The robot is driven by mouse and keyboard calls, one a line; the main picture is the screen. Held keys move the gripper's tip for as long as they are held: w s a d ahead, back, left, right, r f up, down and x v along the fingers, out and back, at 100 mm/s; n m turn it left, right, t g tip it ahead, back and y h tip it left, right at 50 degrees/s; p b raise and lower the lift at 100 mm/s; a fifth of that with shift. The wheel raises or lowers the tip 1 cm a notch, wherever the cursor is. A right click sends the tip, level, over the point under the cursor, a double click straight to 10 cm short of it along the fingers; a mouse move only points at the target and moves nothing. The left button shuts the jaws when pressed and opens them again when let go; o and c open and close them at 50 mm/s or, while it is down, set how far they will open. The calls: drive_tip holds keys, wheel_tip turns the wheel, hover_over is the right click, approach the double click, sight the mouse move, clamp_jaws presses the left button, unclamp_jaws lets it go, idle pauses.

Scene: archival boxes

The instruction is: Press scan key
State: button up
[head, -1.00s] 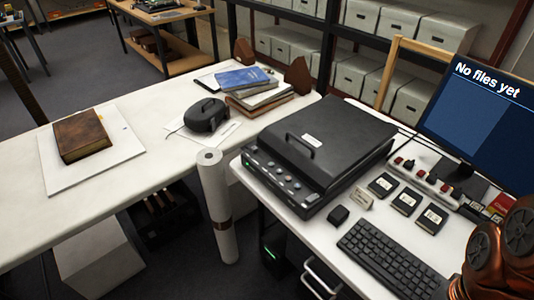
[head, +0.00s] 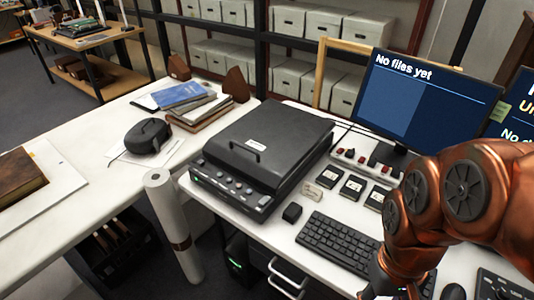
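A black flatbed scanner (head: 265,148) with a closed lid and a handle sits on the left part of the white desk. A row of round keys (head: 230,187) runs along its front panel, with a green light at the left end. Their labels are too small to read. A monitor (head: 425,98) behind the desk reads "No files yet". My copper-coloured arm comes in from the right, over the desk right of the keyboard. My gripper (head: 390,292) is at the bottom edge, mostly cut off, well to the right of the scanner and apart from its keys.
A black keyboard (head: 340,246), a small black block (head: 292,213) and several dark cartridges (head: 352,187) lie on the desk. A paper roll (head: 172,225) stands between the desk and the left table, which holds a brown book (head: 18,175) and a book stack (head: 198,108).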

clamp_jaws()
idle(1.4)
